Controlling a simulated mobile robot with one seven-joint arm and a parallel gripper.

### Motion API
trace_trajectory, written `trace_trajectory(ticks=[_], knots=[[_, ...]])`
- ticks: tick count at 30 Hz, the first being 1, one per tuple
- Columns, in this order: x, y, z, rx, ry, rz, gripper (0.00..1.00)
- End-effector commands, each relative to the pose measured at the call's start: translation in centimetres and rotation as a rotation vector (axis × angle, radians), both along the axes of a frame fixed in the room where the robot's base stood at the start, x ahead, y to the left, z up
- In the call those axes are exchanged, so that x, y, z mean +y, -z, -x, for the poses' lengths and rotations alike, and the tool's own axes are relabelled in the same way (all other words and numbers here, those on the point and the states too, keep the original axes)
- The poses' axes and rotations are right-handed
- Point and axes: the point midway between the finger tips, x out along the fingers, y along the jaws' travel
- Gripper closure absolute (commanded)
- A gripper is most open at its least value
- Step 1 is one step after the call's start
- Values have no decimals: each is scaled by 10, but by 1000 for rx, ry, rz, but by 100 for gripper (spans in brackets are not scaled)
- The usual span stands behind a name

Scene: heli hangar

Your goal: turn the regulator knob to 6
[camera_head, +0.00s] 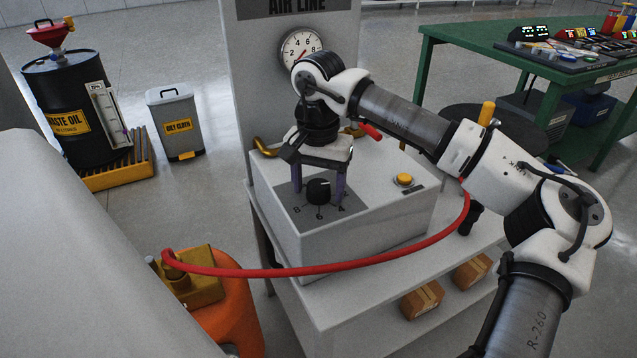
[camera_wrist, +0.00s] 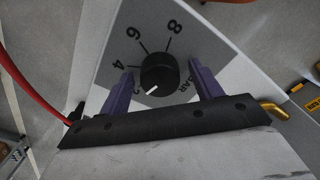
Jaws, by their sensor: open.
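The regulator knob (camera_head: 319,191) is a black round knob on a grey dial plate (camera_head: 289,205) on top of a light grey box. In the wrist view the knob (camera_wrist: 160,72) has a white pointer mark at its lower left, towards a partly hidden number that looks like 2. The numbers 4, 6 and 8 run clockwise around it, with BAR partly covered at the right. My gripper (camera_head: 318,194) points down over the dial and is open. Its two purple fingers stand on either side of the knob; whether they touch it I cannot tell.
A round gauge (camera_head: 301,49) is on the upright AIR LINE panel behind. A yellow button (camera_head: 404,179) sits on the box, right of the dial. A red hose (camera_head: 330,268) runs across the box's front to an orange tank (camera_head: 238,308). Brass fittings flank the box's back.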

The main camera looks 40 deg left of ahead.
Motion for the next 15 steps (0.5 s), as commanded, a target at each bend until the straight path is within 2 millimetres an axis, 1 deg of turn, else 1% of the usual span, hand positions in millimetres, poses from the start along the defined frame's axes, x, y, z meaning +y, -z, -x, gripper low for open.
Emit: trace_trajectory(ticks=[1,11,15], knots=[[0,0,0,0,0,0,37],[0,0,0,0,0,0,80],[0,-1,0,0,4,0,80]])
